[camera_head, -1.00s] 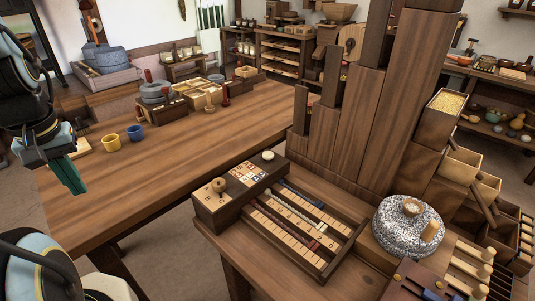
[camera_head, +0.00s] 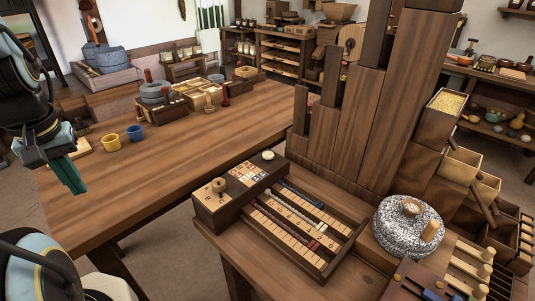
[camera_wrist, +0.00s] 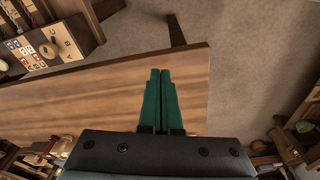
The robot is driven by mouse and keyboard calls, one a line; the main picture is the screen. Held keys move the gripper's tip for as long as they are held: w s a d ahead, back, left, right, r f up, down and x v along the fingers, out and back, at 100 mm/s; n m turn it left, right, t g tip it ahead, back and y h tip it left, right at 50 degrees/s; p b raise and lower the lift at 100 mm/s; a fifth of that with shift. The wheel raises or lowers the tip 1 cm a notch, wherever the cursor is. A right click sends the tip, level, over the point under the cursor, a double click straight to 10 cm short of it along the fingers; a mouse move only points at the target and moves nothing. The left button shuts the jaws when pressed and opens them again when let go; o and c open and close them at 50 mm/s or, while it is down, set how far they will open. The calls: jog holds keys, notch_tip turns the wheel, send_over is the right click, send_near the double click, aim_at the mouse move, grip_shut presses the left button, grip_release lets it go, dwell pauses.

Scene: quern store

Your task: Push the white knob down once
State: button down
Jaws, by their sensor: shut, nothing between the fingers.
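A small round white knob (camera_head: 268,155) sits on the far right end of the top of a dark wooden box (camera_head: 205,217) with lettered and coloured tiles. A brown wooden knob (camera_head: 219,185) stands at the box's near left end. In the wrist view the white knob (camera_wrist: 3,65) is at the left edge, and the brown knob (camera_wrist: 47,50) is to its right. My gripper (camera_head: 78,190) has green fingers pointing down, over the left part of the long table, well left of the box and touching nothing. In the wrist view my gripper (camera_wrist: 160,72) is shut and empty.
A tray of sliding rods (camera_head: 300,225) adjoins the box. A speckled quern stone (camera_head: 408,228) and tall wooden boards (camera_head: 345,120) stand to the right.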

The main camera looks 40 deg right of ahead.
jog(key=w+d+t+h+p, duration=0.1)
jog(key=w+d+p, duration=0.2)
jog(key=w+d, duration=0.65)
jog(key=n+t+h+p, duration=0.2)
jog(key=t+h+p, duration=0.1)
jog(key=p, duration=0.4)
send_over(269, 155)
notch_tip(269, 155, down, 6)
jog(key=shift+r, duration=0.1)
notch_tip(269, 155, down, 9)
jog(key=b, duration=0.7)
jog(key=shift+f+b, duration=0.35)
